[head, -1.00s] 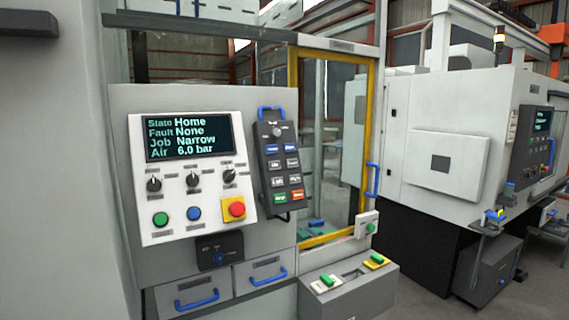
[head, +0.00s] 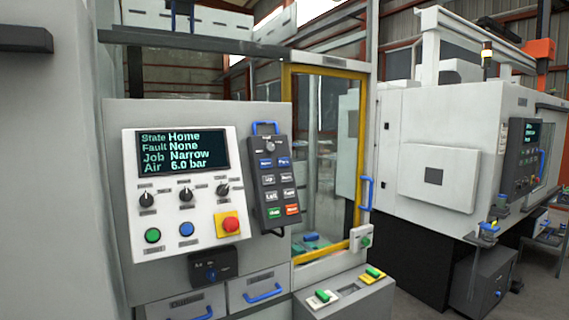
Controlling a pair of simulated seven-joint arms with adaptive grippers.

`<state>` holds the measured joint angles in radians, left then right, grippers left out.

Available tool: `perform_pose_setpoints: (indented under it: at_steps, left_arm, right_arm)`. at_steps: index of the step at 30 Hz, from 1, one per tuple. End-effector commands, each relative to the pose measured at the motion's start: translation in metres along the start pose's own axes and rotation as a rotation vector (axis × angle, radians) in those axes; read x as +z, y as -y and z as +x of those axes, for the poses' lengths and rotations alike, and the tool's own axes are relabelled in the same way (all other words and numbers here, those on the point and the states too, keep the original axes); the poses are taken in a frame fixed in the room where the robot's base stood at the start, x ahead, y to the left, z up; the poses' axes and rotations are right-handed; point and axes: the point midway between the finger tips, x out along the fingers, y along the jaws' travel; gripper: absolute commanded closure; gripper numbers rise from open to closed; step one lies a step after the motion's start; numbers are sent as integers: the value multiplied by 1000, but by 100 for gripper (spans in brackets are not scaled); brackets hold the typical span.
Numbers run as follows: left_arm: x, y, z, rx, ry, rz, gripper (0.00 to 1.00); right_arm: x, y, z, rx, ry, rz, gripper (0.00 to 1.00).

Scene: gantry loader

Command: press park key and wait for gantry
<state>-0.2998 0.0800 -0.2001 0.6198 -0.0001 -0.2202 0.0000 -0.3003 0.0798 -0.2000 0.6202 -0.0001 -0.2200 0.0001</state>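The dark pendant (head: 275,184) hangs on the right side of the control panel in the head view. It has a blue handle on top, a knob, and rows of small keys. Its top keys are blue (head: 265,162), the middle ones grey, and the bottom ones green (head: 274,212) and red-orange (head: 292,210). The key labels are too small to read surely, so I cannot tell which is the park key. The screen (head: 182,151) reads State Home, Fault None, Job Narrow, Air 6.0 bar. Neither gripper is in view.
The white panel (head: 205,242) carries knobs, green and blue buttons and a red stop button (head: 229,225). Drawers with blue handles are below. A yellow-framed glass door (head: 366,150) stands to the right, with a grey box (head: 345,298) bearing green buttons before it. Another machine (head: 440,130) stands farther right.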

Motion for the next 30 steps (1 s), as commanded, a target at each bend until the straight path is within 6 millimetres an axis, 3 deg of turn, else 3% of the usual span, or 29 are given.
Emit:
perform_pose_setpoints:
  at_steps: [3,30]
  left_arm:
    - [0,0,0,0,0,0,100]
    - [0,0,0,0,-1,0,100]
  right_arm:
    - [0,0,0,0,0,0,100]
    - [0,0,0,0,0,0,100]
